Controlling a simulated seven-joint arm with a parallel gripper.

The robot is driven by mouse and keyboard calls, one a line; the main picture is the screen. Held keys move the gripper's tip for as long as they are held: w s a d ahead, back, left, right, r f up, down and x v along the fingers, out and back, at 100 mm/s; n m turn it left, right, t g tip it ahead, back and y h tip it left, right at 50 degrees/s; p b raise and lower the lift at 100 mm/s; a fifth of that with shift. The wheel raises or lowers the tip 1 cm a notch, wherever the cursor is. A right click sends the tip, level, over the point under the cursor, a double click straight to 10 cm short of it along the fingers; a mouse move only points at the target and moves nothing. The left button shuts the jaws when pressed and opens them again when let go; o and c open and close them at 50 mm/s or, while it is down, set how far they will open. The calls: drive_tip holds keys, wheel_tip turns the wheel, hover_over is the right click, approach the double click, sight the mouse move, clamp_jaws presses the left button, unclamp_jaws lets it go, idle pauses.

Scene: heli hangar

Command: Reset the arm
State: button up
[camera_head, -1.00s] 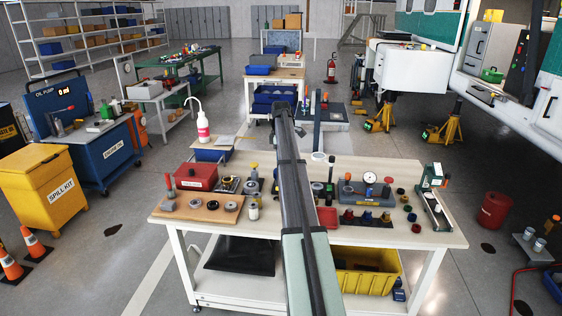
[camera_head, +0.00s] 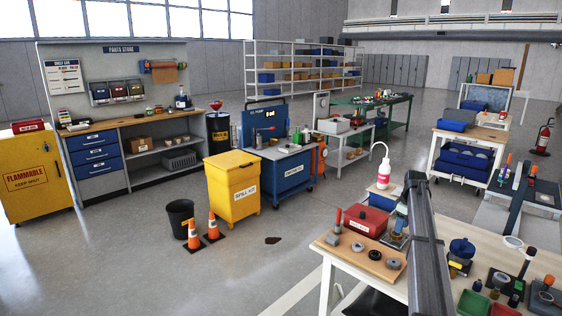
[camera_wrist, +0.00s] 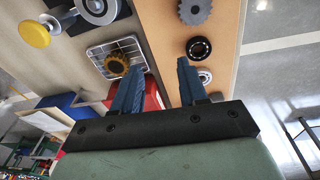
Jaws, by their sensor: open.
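My gripper (camera_wrist: 158,80) shows in the wrist view with its two blue fingers spread apart and nothing between them. It points over the workbench, near the red box (camera_wrist: 152,92) and the wooden board (camera_wrist: 222,50). In the head view my arm rises over the workbench (camera_head: 322,246) at the lower right; the fingertips cannot be made out clearly there. The red box also shows in the head view (camera_head: 366,220), left of my arm, with the wooden board (camera_head: 352,254) in front of it.
On the board in the wrist view are a grey gear (camera_wrist: 195,12) and a black bearing (camera_wrist: 199,48). A brass gear (camera_wrist: 116,64) sits on a grid tray. A yellow spill kit bin (camera_head: 232,190) and cones (camera_head: 193,234) stand left on open floor.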

drive_tip(key=w+a+f+m+t+y, duration=0.1)
drive_tip(key=w+a+f, duration=0.15)
drive_tip(key=a, duration=1.15)
drive_tip(key=w+a+f+m, duration=0.1)
drive_tip(key=w+a+f, duration=0.15)
drive_tip(key=a, duration=1.05)
drive_tip(key=w+a+f+m+t+y, duration=0.15)
drive_tip(key=a+f, duration=0.25)
drive_tip(key=a, duration=1)
drive_tip(key=s+a+f, duration=0.4)
drive_tip(key=a+f, duration=0.1)
drive_tip(key=f, duration=0.2)
drive_tip(key=s+d+f+m+g+h, duration=0.1)
drive_tip(key=s+d+f+g, duration=0.25)
drive_tip(key=s+f, duration=1.2)
drive_tip(key=s+d+f+m+g+h, duration=0.15)
drive_tip(key=s+d+f, duration=0.35)
drive_tip(key=s+f, duration=1)
drive_tip(key=s+d+f+m+g, duration=0.1)
drive_tip(key=s+d+g, duration=0.1)
drive_tip(key=s, duration=1.8)
drive_tip(key=s+d+f+m+g, duration=0.1)
drive_tip(key=s+d+g, duration=0.2)
drive_tip(key=s, duration=1.8)
drive_tip(key=shift+d+f+g, duration=0.15)
drive_tip(key=shift+d+g, duration=0.2)
drive_tip(key=shift+d, duration=0.1)
